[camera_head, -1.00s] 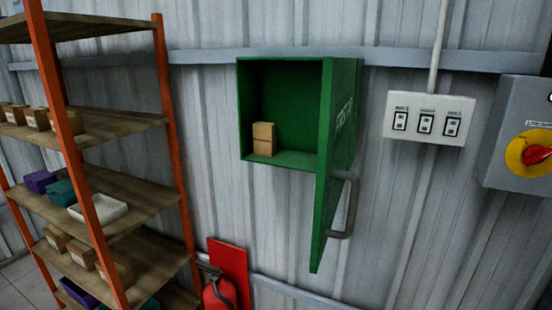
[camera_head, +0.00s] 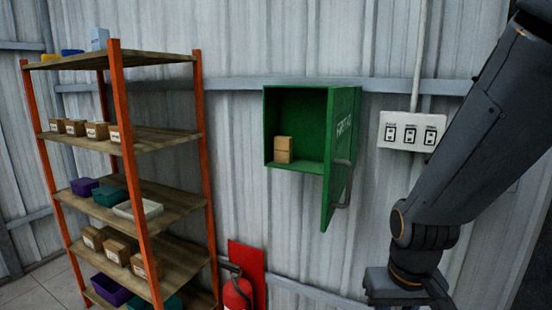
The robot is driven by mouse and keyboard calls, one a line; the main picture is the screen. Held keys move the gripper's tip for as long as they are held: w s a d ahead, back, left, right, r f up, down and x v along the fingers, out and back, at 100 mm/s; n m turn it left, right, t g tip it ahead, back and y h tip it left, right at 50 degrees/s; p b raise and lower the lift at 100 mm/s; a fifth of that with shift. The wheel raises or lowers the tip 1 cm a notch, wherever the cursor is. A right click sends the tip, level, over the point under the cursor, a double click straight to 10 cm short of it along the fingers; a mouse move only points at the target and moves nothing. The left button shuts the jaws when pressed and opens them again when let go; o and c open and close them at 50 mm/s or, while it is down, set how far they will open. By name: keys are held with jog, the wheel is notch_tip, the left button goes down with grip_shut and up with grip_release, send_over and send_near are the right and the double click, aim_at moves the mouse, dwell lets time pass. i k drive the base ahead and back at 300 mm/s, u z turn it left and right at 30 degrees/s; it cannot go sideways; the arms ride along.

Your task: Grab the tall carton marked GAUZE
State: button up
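A tall tan carton, or two small ones stacked, stands inside the open green first-aid cabinet (camera_head: 297,168) on the wall; a dark line crosses the carton (camera_head: 283,150) at mid-height. It stands on the cabinet floor towards the left. A tall pale-blue carton (camera_head: 99,39) stands on the top board of the shelf rack at the left. I cannot read the word GAUZE on either. My arm rises along the right side of the picture, but my gripper is not in view.
The cabinet door (camera_head: 341,160) stands open towards me, with a grey handle. The orange-post rack (camera_head: 125,140) holds several small cartons and bins. A fire extinguisher (camera_head: 237,291) is below the cabinet. A switch panel (camera_head: 410,131) is right of it.

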aim_at(99, 36)
jog(key=u, duration=1.75)
jog(key=i, duration=0.55)
jog(key=u, duration=0.45)
jog(key=i, duration=1.15)
jog(key=z, duration=0.75)
jog(key=i, duration=0.75)
jog(key=z, duration=0.95)
jog(key=i, duration=0.3)
jog(key=z, duration=0.2)
